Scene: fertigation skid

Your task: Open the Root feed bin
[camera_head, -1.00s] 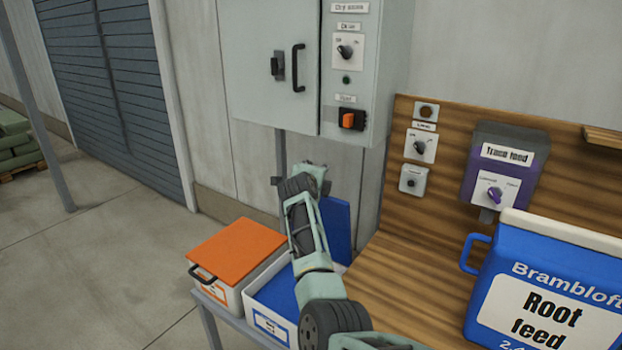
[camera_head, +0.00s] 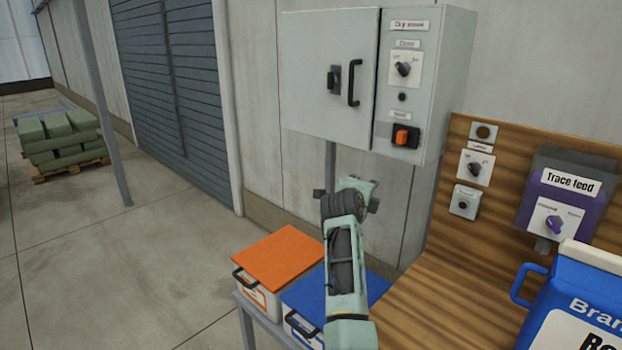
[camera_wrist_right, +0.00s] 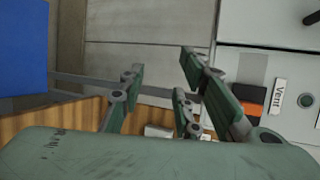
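Two lidded bins stand at the bench's left end: one with an orange lid (camera_head: 278,257) and one with a blue lid (camera_head: 318,296). The blue lid lies flat over its bin, with a dark handle at the front; my arm covers part of it. Bin labels are too small to read; a blue jug (camera_head: 580,305) matches the blue lid's colour. My right gripper (camera_head: 348,190) is above and behind the bins, below the grey cabinet. In the wrist view its fingers (camera_wrist_right: 160,70) are apart and empty, with a blue panel (camera_wrist_right: 22,50) at left. My left gripper is not in view.
A grey cabinet (camera_head: 330,75) with handle and switches hangs above my right gripper. A wooden backboard (camera_head: 480,235) carries switches and a purple Trace feed unit (camera_head: 565,200). Sacks on a pallet (camera_head: 62,145) stand far left.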

